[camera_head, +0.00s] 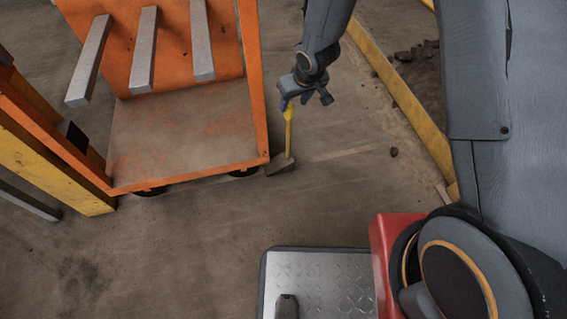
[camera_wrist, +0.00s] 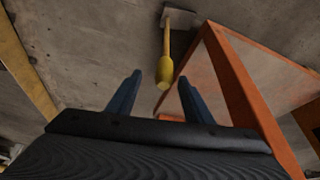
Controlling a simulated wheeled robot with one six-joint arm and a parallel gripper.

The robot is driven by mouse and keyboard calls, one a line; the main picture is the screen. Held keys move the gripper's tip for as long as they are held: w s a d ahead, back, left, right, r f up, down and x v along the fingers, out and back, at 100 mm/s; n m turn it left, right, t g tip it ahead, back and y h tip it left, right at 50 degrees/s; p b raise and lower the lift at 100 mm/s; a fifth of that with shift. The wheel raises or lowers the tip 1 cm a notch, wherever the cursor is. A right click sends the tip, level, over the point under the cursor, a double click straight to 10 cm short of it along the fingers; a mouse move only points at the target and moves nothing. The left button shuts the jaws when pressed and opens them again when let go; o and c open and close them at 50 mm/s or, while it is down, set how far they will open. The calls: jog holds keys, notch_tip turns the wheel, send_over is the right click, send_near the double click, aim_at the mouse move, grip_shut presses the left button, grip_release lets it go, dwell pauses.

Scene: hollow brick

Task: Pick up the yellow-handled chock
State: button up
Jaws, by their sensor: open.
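The yellow-handled chock stands on the concrete floor, its dark wedge (camera_head: 281,166) next to the front right corner of the orange cart. Its yellow handle (camera_head: 288,128) rises upright toward my gripper (camera_head: 306,97). In the wrist view the handle (camera_wrist: 166,58) hangs down from the top of the picture, its thick rounded end near the gap between the fingers. My gripper (camera_wrist: 160,90) is open, with one blue finger on each side and nothing held. The handle's end lies a little beyond the fingertips, closer to the right one.
The orange cart (camera_head: 262,90) with grey bars stands close to the left of the chock; its frame (camera_wrist: 235,80) is near my right finger in the wrist view. A yellow rail (camera_head: 405,100) runs along the right. Floor between them is mostly clear, with a small stone (camera_head: 394,152).

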jog(key=shift+a+b+x, duration=0.25)
jog(key=shift+b+x, duration=0.05)
jog(key=shift+x, duration=0.7)
jog(key=shift+b+x, duration=2.1)
jog(key=shift+x, duration=1.35)
jog(key=shift+s+a, duration=0.15)
grip_shut()
